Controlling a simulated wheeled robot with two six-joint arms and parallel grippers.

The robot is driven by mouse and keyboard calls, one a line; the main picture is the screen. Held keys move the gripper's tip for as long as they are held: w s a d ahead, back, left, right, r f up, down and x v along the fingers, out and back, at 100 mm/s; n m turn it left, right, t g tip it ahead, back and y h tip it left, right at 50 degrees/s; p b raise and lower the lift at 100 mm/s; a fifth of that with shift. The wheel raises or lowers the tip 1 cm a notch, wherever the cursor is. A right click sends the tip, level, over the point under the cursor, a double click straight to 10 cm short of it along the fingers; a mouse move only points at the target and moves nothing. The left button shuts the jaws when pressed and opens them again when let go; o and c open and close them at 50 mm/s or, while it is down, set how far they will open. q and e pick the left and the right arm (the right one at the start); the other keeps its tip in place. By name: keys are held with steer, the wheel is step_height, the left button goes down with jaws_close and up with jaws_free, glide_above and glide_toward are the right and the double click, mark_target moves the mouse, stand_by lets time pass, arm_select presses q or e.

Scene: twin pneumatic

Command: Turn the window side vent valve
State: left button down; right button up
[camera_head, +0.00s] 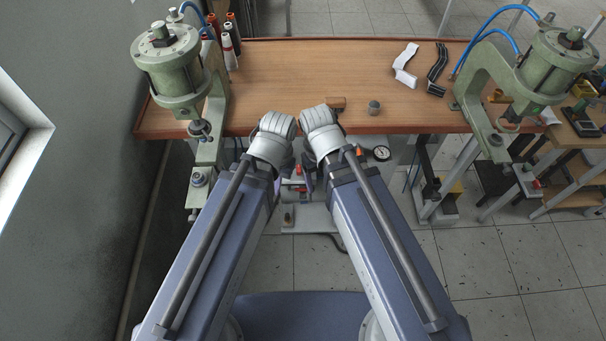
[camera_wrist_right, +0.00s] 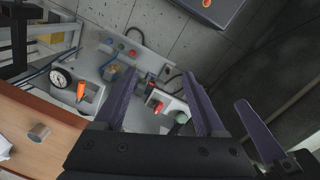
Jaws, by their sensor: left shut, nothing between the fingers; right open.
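Both my arms reach in to the table's front edge. In the right wrist view my right gripper (camera_wrist_right: 163,76) is open, its two purple fingers apart with nothing between them. A small valve with a red-orange handle (camera_wrist_right: 158,106) shows beyond and between these fingers. Another orange handle (camera_wrist_right: 80,92) sits beside a round gauge (camera_wrist_right: 61,77). I cannot tell for certain which handle is the window side vent valve. A purple finger piece of my left gripper (camera_wrist_right: 246,107) shows at the right of that view, shut and empty. In the head view my wrists hide most of both grippers.
A green press (camera_head: 178,75) stands at the left near the wall, another (camera_head: 548,65) at the right. The gauge also shows in the head view (camera_head: 382,153).

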steer(key=n+y+b, duration=0.1)
steer(key=n+b, duration=0.5)
steer(key=n, duration=0.7)
glide_above(299, 168)
step_height(299, 168, down, 6)
steer(key=shift+s+f, duration=0.15)
steer(key=shift+f, duration=0.1)
steer(key=shift+w, duration=0.25)
step_height(299, 168, down, 8)
steer(key=b, duration=0.8)
steer(key=shift+r, duration=0.1)
steer(key=shift+c, duration=0.3)
